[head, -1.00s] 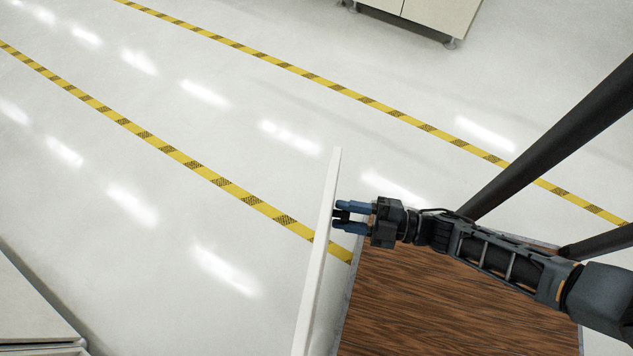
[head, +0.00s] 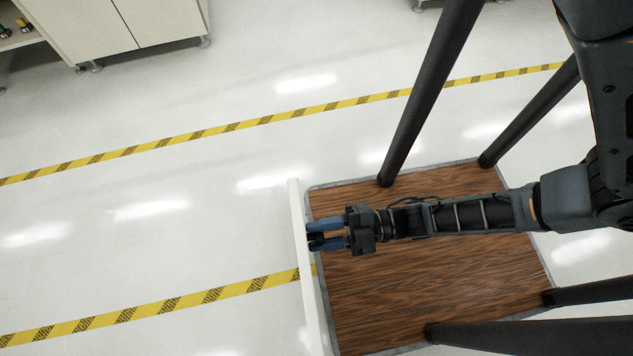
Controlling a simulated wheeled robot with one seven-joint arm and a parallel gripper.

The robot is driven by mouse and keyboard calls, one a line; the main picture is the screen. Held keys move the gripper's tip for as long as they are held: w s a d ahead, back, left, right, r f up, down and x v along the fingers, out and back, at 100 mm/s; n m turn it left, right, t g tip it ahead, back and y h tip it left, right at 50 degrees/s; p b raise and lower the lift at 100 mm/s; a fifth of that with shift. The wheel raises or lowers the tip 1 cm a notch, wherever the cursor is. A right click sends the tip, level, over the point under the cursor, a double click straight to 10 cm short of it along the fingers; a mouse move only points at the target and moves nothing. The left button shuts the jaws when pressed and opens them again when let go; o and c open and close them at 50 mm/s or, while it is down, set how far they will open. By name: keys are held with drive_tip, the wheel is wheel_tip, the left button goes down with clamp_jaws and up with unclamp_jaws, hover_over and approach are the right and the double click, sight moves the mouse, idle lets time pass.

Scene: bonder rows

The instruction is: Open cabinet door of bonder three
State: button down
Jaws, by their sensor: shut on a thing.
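The cabinet door (head: 311,290) is a white panel seen nearly edge-on, just left of my wooden base platform. My gripper (head: 312,234), with blue fingers, reaches left to the door's near face. Its fingers are shut on a small dark handle (head: 317,241) on that face, mostly hidden between them. The cabinet that the door belongs to is not in view, and no bonder number shows.
A cream cabinet (head: 150,22) on small feet stands at the top left, with a shelf holding small items beside it. Yellow-and-black floor tape (head: 200,134) runs across the aisle, with a second strip (head: 170,303) nearer. The white floor left of the door is clear.

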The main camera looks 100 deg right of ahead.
drive_tip(key=shift+s+a+r, duration=0.1)
drive_tip(key=shift+s+r, duration=0.05)
drive_tip(key=c, duration=0.8)
unclamp_jaws()
drive_tip(key=shift+o, duration=0.2)
drive_tip(key=s, duration=0.8)
drive_tip(key=shift+a, duration=0.1)
